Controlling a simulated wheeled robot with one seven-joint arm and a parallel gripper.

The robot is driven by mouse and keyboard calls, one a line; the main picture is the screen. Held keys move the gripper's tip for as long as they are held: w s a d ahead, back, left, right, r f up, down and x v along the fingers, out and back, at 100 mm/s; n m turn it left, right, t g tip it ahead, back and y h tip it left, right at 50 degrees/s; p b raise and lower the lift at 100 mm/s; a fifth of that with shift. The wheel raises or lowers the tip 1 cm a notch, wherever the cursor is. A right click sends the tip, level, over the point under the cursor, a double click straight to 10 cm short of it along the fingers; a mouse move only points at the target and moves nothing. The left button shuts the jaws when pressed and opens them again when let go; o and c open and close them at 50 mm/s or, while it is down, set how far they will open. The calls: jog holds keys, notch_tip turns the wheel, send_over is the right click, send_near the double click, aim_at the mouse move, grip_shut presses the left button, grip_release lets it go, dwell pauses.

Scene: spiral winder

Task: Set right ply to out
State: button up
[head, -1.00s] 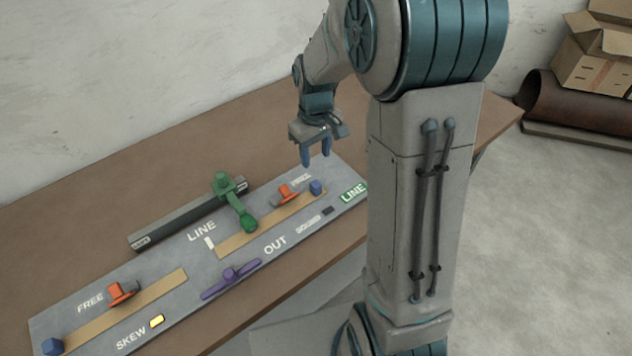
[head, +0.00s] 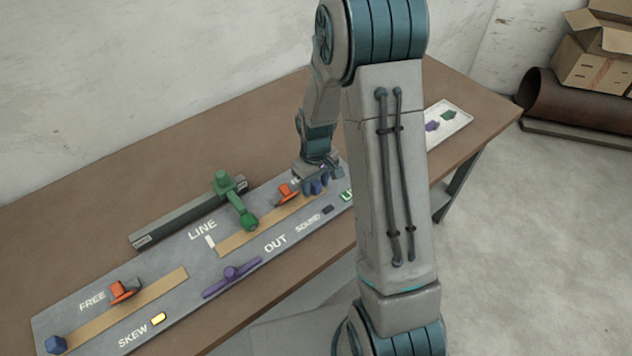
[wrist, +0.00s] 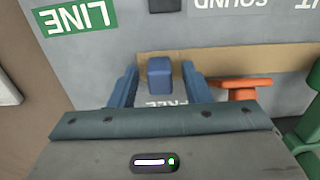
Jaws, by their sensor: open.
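The right ply is a small blue block (wrist: 160,76) at the end of the right tan strip (head: 255,232) on the grey panel (head: 80,310). My gripper (head: 314,186) is over that end, its blue fingers open, one on each side of the block in the wrist view (wrist: 158,68). I cannot tell whether they touch it. In the head view the block is mostly hidden among the fingers. An orange clamp (head: 286,191) sits beside the strip, also in the wrist view (wrist: 245,85). The word OUT (head: 275,243) is printed below the strip's left half.
A green lever (head: 242,210) stands left of my gripper on a dark bar (head: 165,228). A purple lever (head: 231,273) lies at the panel's front edge. The left strip (head: 130,310) has another blue block (head: 55,344) and orange clamp (head: 122,291). A white tray (head: 445,122) is far right.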

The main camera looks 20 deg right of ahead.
grip_shut()
jog(key=w+d, duration=0.1)
jog(key=d, duration=0.1)
jog(key=w+d, duration=0.1)
jog(key=d, duration=0.2)
jog(key=w+d+b, duration=0.1)
jog(key=d, duration=0.1)
jog(key=shift+w+d, duration=0.1)
jog(key=shift+d, duration=0.2)
jog(key=shift+d+r, duration=0.1)
jog(key=shift+c, duration=0.3)
grip_release()
jog(key=shift+w+d, duration=0.1)
jog(key=shift+o, duration=0.3)
jog(key=shift+d, duration=0.1)
jog(key=shift+a, duration=0.2)
